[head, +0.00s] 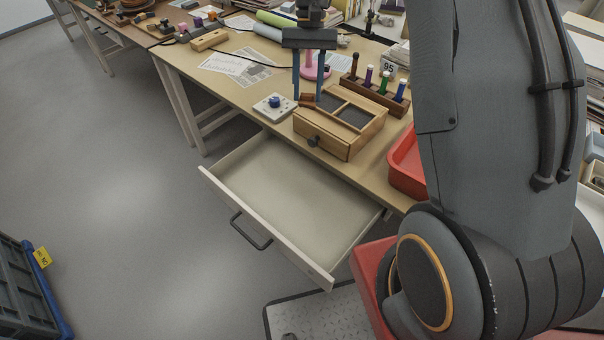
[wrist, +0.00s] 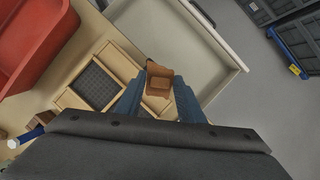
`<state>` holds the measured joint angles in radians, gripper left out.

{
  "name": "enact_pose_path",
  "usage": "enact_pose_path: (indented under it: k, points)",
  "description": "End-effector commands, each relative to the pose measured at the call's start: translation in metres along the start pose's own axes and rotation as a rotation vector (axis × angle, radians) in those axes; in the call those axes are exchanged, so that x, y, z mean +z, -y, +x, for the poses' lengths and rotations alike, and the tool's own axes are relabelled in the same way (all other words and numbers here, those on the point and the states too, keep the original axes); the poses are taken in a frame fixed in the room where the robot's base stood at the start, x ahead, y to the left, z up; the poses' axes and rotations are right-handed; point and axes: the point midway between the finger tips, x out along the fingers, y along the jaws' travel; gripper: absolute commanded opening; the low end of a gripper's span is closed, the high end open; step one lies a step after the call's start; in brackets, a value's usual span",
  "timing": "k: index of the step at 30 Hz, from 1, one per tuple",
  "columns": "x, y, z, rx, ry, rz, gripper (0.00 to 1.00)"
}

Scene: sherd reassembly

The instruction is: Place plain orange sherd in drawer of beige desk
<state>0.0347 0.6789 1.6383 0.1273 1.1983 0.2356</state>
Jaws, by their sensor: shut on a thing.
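My gripper (head: 308,96) is shut on the plain orange sherd (head: 307,102), a small brown-orange piece between the blue fingertips. In the wrist view the sherd (wrist: 159,76) shows between the two fingers (wrist: 160,84). In the head view the gripper is over the desk, at the back left corner of a wooden box. The height of the sherd above the desktop is hard to tell. The beige desk (head: 215,75) has its drawer (head: 290,185) pulled out at the front; its visible inside is empty. The drawer also shows in the wrist view (wrist: 170,35).
A rack of coloured-handled tools (head: 375,92) stands behind; a red tray (head: 405,165) is at right.

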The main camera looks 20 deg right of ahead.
Motion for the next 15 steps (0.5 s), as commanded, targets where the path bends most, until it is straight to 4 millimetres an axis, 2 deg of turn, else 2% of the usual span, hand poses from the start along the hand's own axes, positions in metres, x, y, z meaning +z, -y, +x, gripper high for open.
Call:
enact_pose_path:
  k: [1, 9, 15]
  points:
    - [-0.001, 0.009, 0.015, -0.012, -0.001, 0.020, 0.13]
    - [0.007, 0.061, 0.100, -0.119, -0.008, 0.242, 0.13]
    - [0.016, 0.089, 0.156, -0.189, -0.003, 0.426, 0.13]
